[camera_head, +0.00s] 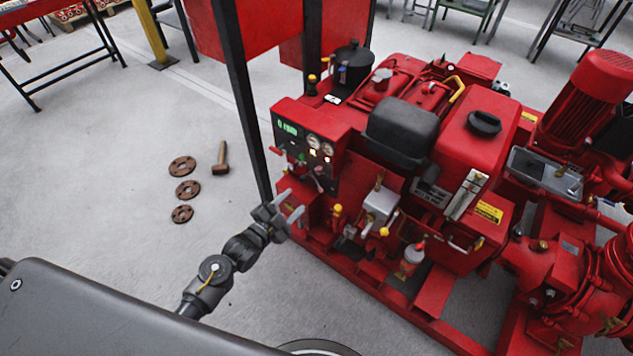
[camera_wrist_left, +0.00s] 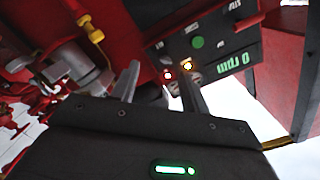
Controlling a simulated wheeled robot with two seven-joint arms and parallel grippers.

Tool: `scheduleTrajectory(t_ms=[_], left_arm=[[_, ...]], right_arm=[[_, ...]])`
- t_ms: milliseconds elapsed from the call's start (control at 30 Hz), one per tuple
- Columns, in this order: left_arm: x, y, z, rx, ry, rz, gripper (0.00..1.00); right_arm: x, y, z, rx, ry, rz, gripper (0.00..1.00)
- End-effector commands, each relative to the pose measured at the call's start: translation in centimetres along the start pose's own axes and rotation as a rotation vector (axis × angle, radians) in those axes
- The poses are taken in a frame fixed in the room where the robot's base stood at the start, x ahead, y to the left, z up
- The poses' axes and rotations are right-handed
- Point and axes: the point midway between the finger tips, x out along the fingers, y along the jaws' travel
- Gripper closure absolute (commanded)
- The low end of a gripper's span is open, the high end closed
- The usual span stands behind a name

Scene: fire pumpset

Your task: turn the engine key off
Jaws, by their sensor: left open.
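The engine's control panel (camera_head: 291,143) is a dark face on a red box at the left end of the red pumpset. It carries a green display, gauges and small controls. In the left wrist view the panel (camera_wrist_left: 220,45) looks turned over, with "0 rpm" in green. My left gripper (camera_head: 291,206) is open and empty, in front of the panel's lower part. In the wrist view its two fingers (camera_wrist_left: 159,72) point at the panel's edge. I cannot make out the key clearly.
A black post (camera_head: 238,90) rises just left of the panel. Yellow-knobbed levers and a grey box (camera_head: 381,203) sit right of my gripper. The floor left of the pumpset is mostly clear.

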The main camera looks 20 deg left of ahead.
Motion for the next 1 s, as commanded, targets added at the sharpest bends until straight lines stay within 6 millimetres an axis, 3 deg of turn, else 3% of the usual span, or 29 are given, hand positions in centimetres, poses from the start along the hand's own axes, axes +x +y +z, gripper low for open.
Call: scheduleTrajectory(t_ms=[100,367,700,1000], left_arm=[[0.4,-1.4,-1.8,0.043,0.053,-0.030,0.55],[1.7,-1.6,-2.2,0.046,0.061,-0.034,0.55],[7.8,-1.8,-2.5,0.043,0.060,-0.034,0.55],[10.9,-1.9,-2.6,0.044,0.057,-0.033,0.55]], right_arm=[[-0.2,0.5,-0.4,0.001,0.003,0.004,0.64],[-0.4,0.4,-0.6,0.002,0.004,0.004,0.64],[-0.8,0.3,-1.2,0.004,0.009,0.002,0.64],[-1.3,0.2,-1.9,0.006,0.015,0.001,0.64]])
